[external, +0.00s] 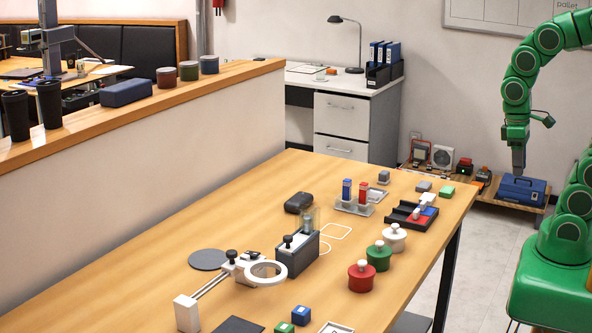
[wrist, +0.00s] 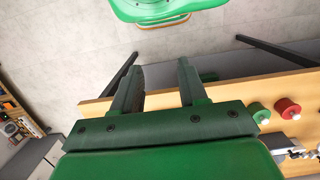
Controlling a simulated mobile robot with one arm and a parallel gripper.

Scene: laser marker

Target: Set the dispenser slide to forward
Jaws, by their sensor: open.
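The dispenser (external: 298,257) is a dark grey block on the table, with a clear upright chamber (external: 309,222) at its far end. A black knob (external: 288,241) stands at its near end and looks like the slide's handle; the slide's exact position is too small to tell. My gripper (external: 518,168) hangs fingers down at the right, beyond the table's right edge and well apart from the dispenser. In the wrist view my gripper (wrist: 160,70) is open and empty, with floor and table edge behind its fingers.
Red (external: 361,276), green (external: 378,256) and white (external: 394,238) knobbed pots stand right of the dispenser. A white ring fixture (external: 262,272) is close on its left, and a black pouch (external: 299,203) lies behind. A blue toolbox (external: 522,191) sits on a low shelf near my gripper.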

